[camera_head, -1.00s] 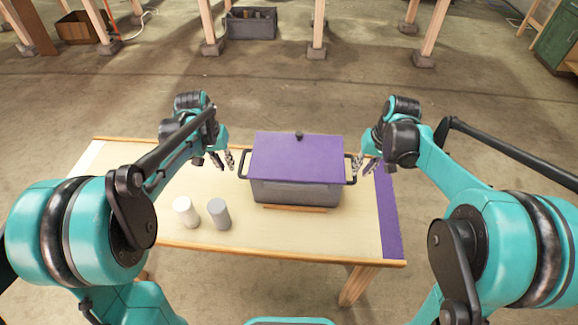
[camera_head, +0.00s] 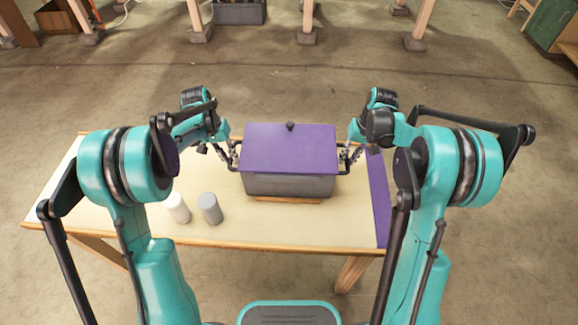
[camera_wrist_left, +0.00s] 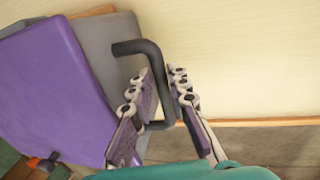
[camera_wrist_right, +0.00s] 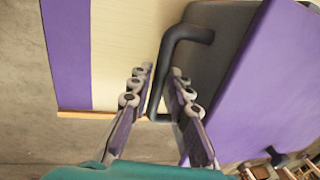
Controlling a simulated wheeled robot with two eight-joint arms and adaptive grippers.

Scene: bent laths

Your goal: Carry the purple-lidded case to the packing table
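The grey case with its purple lid (camera_head: 290,150) and a black lid knob stands on a pale wooden table (camera_head: 130,195). It has a black handle at each end. My left gripper (camera_head: 234,156) is at the left handle; the left wrist view shows its fingers on both sides of the black bar (camera_wrist_left: 160,85), shut closely on it. My right gripper (camera_head: 347,155) is at the right handle; the right wrist view shows its fingers likewise closed around the bar (camera_wrist_right: 161,75). I cannot tell which table is the packing table.
A white cylinder (camera_head: 178,208) and a grey cylinder (camera_head: 210,208) stand on the table, left of the case's front. A purple strip (camera_head: 378,200) runs along the table's right end. Beyond the table is open floor, with wooden legs and a grey crate (camera_head: 240,12) farther back.

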